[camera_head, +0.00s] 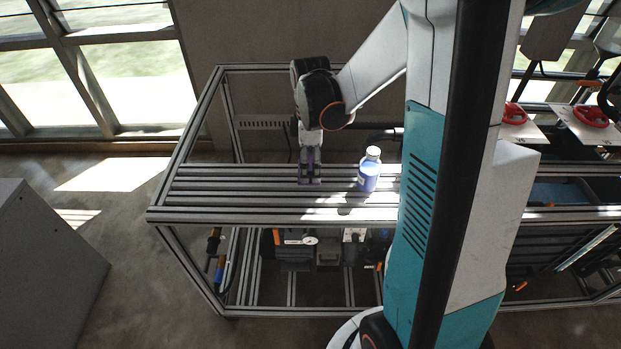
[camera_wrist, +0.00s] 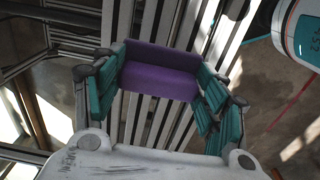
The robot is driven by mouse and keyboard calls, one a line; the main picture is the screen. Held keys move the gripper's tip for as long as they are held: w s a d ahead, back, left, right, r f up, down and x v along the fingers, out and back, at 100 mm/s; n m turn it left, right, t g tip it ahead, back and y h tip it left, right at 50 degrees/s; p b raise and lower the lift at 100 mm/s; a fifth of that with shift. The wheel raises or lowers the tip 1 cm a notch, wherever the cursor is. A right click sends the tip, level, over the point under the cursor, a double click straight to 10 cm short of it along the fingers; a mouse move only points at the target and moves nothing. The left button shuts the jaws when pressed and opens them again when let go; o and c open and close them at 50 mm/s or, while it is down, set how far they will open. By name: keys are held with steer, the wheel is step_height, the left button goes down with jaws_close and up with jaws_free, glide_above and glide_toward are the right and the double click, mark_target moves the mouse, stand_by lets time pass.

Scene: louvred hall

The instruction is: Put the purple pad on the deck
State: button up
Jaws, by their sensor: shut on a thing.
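The purple pad (camera_wrist: 160,80) is a block between the two teal finger pads of my gripper (camera_wrist: 162,88) in the wrist view. My gripper is shut on it from both sides. In the head view my gripper (camera_head: 309,178) points down over the slatted grey deck (camera_head: 230,190), left of the bottle. The pad is small and mostly hidden by the fingers there. The deck's slats (camera_wrist: 190,22) also show behind the pad in the wrist view. I cannot tell whether the pad touches the slats.
A blue bottle (camera_head: 369,172) with a white cap stands upright on the deck, right of my gripper. The deck's left part is clear. A lower shelf beneath holds tools and dark boxes (camera_head: 296,250). A grey block (camera_head: 45,260) stands on the floor at left.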

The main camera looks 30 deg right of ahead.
mark_target(311, 161)
steer(key=shift+f+b, duration=0.65)
steer(key=shift+f, duration=1.75)
steer(key=shift+f, duration=0.2)
steer(key=o, duration=1)
steer(key=shift+r, duration=0.1)
step_height(311, 161, up, 12)
steer(key=p, duration=0.3)
steer(key=shift+r, duration=0.15)
